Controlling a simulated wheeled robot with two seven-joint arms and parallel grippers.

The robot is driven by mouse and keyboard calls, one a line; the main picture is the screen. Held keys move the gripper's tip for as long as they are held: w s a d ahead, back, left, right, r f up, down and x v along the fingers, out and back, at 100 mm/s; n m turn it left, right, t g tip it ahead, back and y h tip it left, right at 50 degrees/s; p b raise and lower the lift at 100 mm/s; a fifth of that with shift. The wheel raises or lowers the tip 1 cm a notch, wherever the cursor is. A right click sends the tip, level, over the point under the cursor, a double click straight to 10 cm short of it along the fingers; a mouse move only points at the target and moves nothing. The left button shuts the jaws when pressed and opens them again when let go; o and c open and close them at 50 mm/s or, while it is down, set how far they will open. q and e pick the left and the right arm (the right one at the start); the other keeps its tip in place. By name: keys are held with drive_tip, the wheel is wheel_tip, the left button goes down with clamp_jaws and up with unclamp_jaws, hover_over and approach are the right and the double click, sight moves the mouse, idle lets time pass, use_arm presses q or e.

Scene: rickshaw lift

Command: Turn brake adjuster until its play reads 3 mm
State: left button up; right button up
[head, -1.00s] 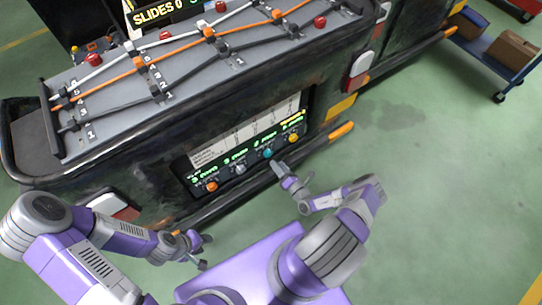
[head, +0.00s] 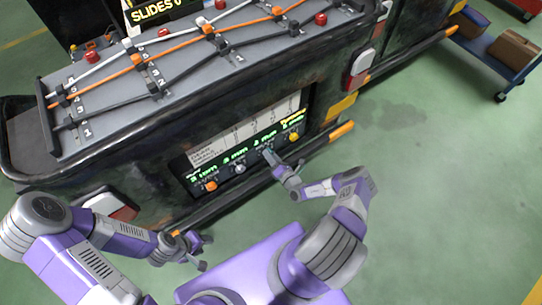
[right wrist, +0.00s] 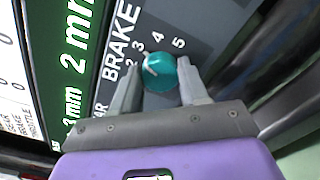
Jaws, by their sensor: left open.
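The brake adjuster is a teal round knob (right wrist: 160,73) on a grey panel beside the word BRAKE, with printed numbers around it. Its white mark points to the upper left, toward the 2 and 3. The green display (right wrist: 78,45) beside BRAKE reads 2 mm; another line reads 3 mm. My right gripper (right wrist: 160,76) has a fingertip on each side of the knob, apart or barely touching. In the head view my right gripper (head: 276,160) covers the knob. My left gripper (head: 202,251) is open and empty, low by the vehicle's lower bar.
An orange knob (head: 210,186), a grey knob (head: 239,168) and a yellow knob (head: 294,136) line the same panel. A blue cart (head: 500,60) with boxes stands far right. Green floor is open at right.

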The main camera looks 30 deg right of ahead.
drive_tip(key=shift+c, duration=1.4)
drive_tip(key=shift+m, duration=0.3)
drive_tip(key=shift+f+m+b, duration=0.1)
drive_tip(key=shift+m+b, duration=1.85)
drive_tip(key=shift+m, duration=1.65)
drive_tip(key=o, duration=1.1)
drive_tip(key=shift+c, duration=0.2)
